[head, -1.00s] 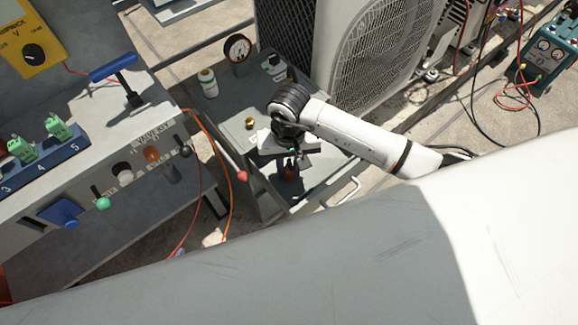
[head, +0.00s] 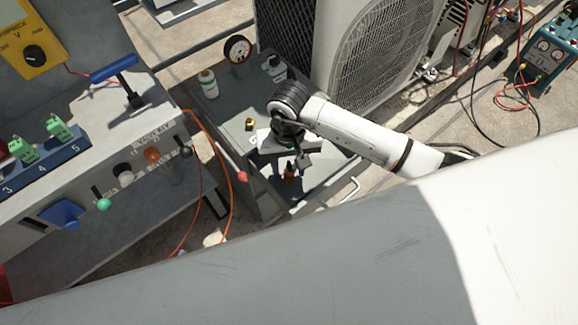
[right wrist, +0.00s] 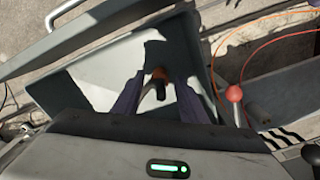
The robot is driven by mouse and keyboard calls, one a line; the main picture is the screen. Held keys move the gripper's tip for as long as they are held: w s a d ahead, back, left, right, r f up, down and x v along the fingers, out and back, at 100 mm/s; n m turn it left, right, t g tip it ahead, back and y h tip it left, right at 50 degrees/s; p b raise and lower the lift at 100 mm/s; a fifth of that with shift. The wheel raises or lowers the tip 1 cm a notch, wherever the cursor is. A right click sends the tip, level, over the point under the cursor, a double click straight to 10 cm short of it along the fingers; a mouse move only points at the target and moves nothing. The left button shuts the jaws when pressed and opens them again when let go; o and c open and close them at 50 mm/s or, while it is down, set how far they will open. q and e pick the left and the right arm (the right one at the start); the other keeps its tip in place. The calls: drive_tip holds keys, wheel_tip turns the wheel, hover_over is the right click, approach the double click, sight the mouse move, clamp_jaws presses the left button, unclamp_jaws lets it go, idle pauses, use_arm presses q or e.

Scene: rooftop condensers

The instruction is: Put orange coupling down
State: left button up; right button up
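The orange coupling (head: 289,173) is small and dark orange, in the shaded grey open tray (head: 325,178) under my right gripper. It also shows in the right wrist view (right wrist: 159,74), between and just beyond the fingertips, with a dark part towards me. My right gripper (right wrist: 160,82) points down into the tray with its fingers spread, and gaps show on both sides of the coupling. In the head view the gripper (head: 289,170) partly hides the coupling, and its contact with the tray floor is hard to make out. My left gripper is out of view.
A red-knobbed lever (head: 242,176) is close left of the gripper. A condenser unit (head: 385,60) stands behind.

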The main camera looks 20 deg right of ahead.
sight(289, 166)
wheel_tip(289, 166, up, 10)
drive_tip(key=shift+w+r, duration=0.15)
drive_tip(key=shift+r, duration=0.5)
